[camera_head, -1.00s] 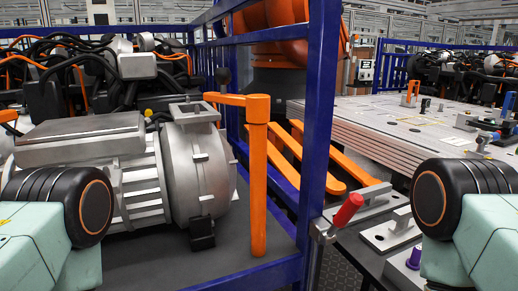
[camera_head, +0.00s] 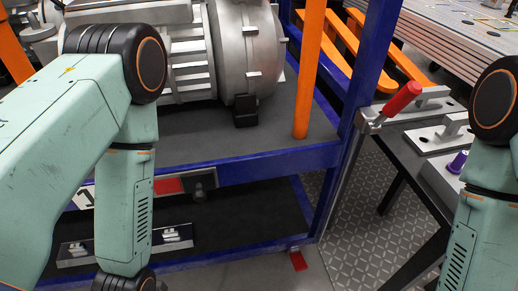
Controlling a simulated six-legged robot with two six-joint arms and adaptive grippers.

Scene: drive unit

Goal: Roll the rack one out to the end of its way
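The blue-framed rack (camera_head: 255,164) stands in front of me. Its upper dark shelf bears a grey drive unit (camera_head: 240,50) and an upright orange post (camera_head: 308,90). On its front, a white plate with a "1" (camera_head: 84,197) and a red plate (camera_head: 169,186) show beside a dark fitting (camera_head: 203,184). Below is a dark lower shelf (camera_head: 240,220). My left arm hangs in front of the rack's left part and hides some of its front. My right arm is at the right edge. Neither gripper is in view.
A red-handled clamp (camera_head: 400,102) and metal fixtures (camera_head: 440,135) sit on a dark bench right of the rack. A red piece (camera_head: 298,260) is near the rack's lower right corner. Patterned floor (camera_head: 365,240) is open between rack and bench.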

